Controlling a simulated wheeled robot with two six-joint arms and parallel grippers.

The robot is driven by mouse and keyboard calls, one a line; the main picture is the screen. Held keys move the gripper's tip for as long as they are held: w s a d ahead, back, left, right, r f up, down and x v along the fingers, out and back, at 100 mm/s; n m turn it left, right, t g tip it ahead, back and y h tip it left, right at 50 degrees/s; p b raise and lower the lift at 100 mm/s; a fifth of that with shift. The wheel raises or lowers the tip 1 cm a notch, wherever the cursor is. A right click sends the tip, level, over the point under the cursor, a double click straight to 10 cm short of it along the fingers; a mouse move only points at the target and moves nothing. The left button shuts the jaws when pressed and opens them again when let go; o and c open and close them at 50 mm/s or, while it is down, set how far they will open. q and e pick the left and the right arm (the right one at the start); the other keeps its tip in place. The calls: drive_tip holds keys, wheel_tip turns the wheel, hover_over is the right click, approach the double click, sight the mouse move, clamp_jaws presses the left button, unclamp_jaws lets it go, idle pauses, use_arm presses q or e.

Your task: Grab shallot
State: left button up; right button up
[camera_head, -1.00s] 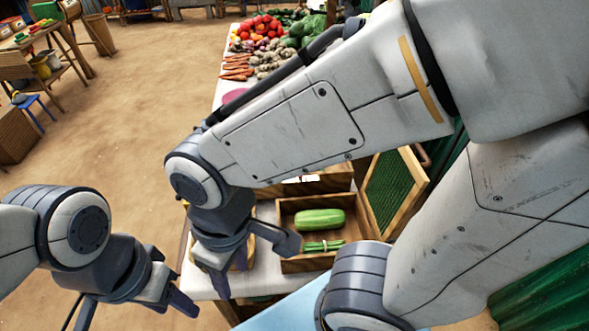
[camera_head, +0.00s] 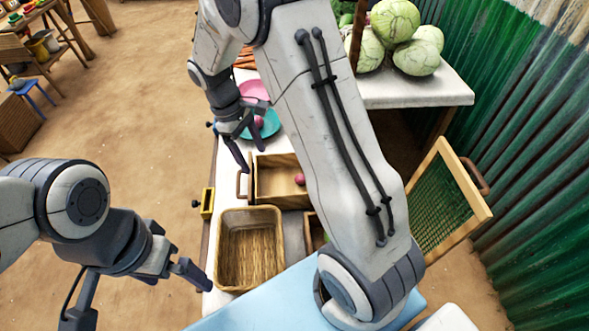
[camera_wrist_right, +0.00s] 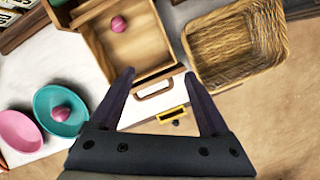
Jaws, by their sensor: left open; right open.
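One round pink shallot (camera_head: 299,179) lies in an open wooden box (camera_head: 275,196); it also shows in the right wrist view (camera_wrist_right: 118,24). A second shallot (camera_head: 258,121) sits in a teal dish (camera_head: 272,122), also in the right wrist view (camera_wrist_right: 62,113). My right gripper (camera_head: 249,157) is open and empty above the table, near the box's handle side, between the dish and the wicker basket (camera_head: 220,240). In its wrist view the open fingers (camera_wrist_right: 159,76) point toward the box and basket edges. My left gripper (camera_head: 140,300) is open and empty at lower left, away from the table.
A pink dish (camera_head: 254,90) lies beside the teal one. A yellow-framed piece (camera_head: 207,203) is at the table's left edge. Cabbages (camera_head: 395,22) sit on the white table at the back. A green mesh panel (camera_head: 447,205) stands at right. The wicker basket is empty.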

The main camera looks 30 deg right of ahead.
drive_tip(key=shift+g+h, duration=0.3)
drive_tip(key=shift+g, duration=0.5)
drive_tip(key=d+f, duration=0.4)
drive_tip(key=w+d+f, duration=0.1)
drive_tip(key=d+f, duration=0.2)
drive_tip(key=d, duration=0.1)
drive_tip(key=d+f+p, duration=0.1)
drive_tip(key=d+f, duration=0.3)
drive_tip(key=shift+w+d+f, duration=0.25)
drive_tip(key=shift+f, duration=0.05)
drive_tip(key=p+x, duration=0.1)
drive_tip(key=x, duration=0.3)
drive_tip(key=shift+s+f, duration=0.15)
drive_tip(key=shift+f, duration=0.2)
drive_tip(key=shift+s+d+f, duration=0.1)
drive_tip(key=shift+d+f, duration=0.05)
drive_tip(key=shift+f, duration=0.35)
clamp_jaws()
